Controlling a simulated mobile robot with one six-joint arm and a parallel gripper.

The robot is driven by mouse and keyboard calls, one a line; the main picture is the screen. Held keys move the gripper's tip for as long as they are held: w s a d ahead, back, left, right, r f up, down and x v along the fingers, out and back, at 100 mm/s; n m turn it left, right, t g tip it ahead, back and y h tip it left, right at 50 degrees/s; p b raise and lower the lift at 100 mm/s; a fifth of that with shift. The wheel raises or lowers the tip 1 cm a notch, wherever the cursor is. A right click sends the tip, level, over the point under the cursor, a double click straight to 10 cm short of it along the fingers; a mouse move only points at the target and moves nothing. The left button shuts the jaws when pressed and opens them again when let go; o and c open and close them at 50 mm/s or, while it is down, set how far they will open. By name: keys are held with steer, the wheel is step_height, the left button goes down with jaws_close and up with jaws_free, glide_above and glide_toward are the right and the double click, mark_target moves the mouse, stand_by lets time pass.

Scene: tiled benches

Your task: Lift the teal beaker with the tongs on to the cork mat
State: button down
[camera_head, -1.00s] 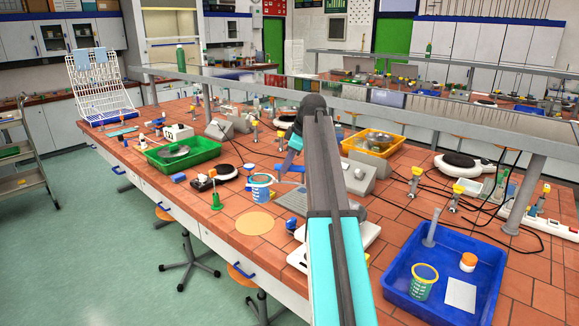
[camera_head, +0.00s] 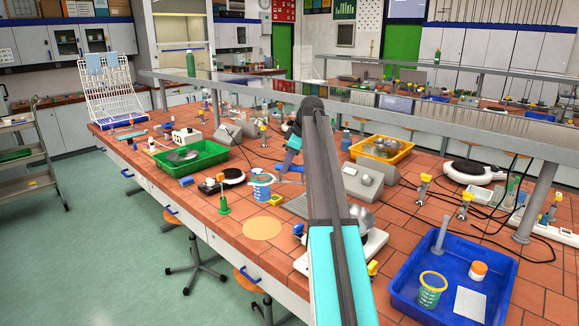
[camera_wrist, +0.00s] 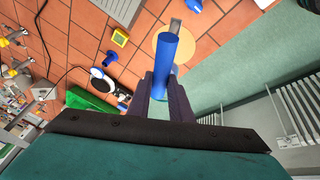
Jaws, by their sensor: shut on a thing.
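My gripper (camera_wrist: 167,88) is shut on the blue handle of the tongs (camera_wrist: 171,55), whose grey metal end shows beyond the handle in the wrist view. In the head view my gripper (camera_head: 287,157) hangs above and to the right of the beaker (camera_head: 262,188), a blue-teal cup with pale markings. I cannot tell whether the tongs touch or grip the beaker. The cork mat (camera_head: 262,228) is a bare tan disc near the bench's front edge, in front of the beaker. In the wrist view the mat (camera_wrist: 187,46) is partly hidden behind the handle.
A hotplate (camera_head: 232,176) and green cone-based stand (camera_head: 224,206) are left of the beaker. A small yellow object (camera_head: 277,199) is at its right. A blue tray (camera_head: 409,306) at the right holds another cup (camera_head: 431,289). A scale (camera_head: 372,241) stands right of the mat.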

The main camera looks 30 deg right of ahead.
steer(key=shift+w, duration=0.8)
steer(key=shift+f, duration=0.1)
step_height(320, 180, down, 12)
steer(key=b, duration=0.5)
steer(key=shift+a, duration=0.15)
stand_by(2.5)
steer(key=shift+w+f+b, duration=0.2)
steer(key=shift+f+b, duration=0.15)
steer(key=shift+f, duration=0.7)
stand_by(2.4)
